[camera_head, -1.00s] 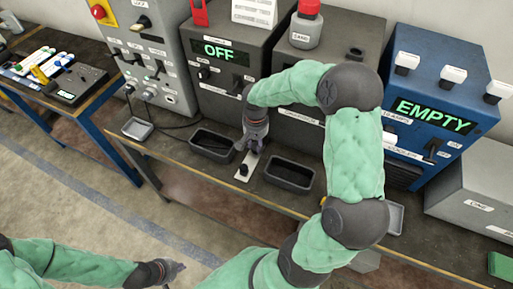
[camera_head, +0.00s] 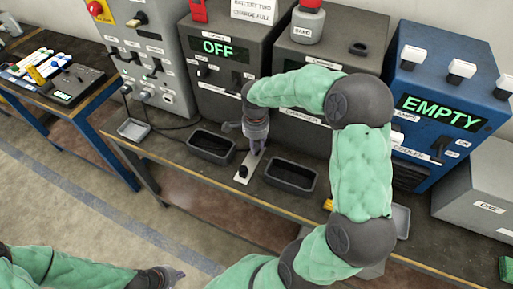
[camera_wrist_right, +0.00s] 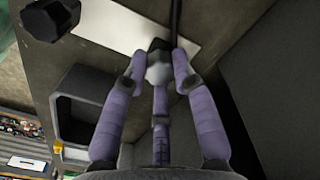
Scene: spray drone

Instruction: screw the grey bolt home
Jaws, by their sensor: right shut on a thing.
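A pale plate (camera_head: 242,174) lies at the front of the bench between two dark trays, with a black knob (camera_head: 243,171) on its near part. My right gripper (camera_head: 260,150) points down over the far end of the plate. In the right wrist view its purple fingers (camera_wrist_right: 160,68) close around a small grey piece, seemingly the grey bolt (camera_wrist_right: 159,72). A black piece lies just beyond its tip; whether the bolt is seated is hidden. The plate (camera_wrist_right: 125,28) also shows there. My left gripper (camera_head: 172,275) is low at the left, away from the bench; its opening is unclear.
Dark trays stand left (camera_head: 211,148) and right (camera_head: 291,178) of the plate. Behind are grey cabinets, one reading OFF (camera_head: 217,47), and a blue unit reading EMPTY (camera_head: 438,112). A side table (camera_head: 75,105) stands at the left.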

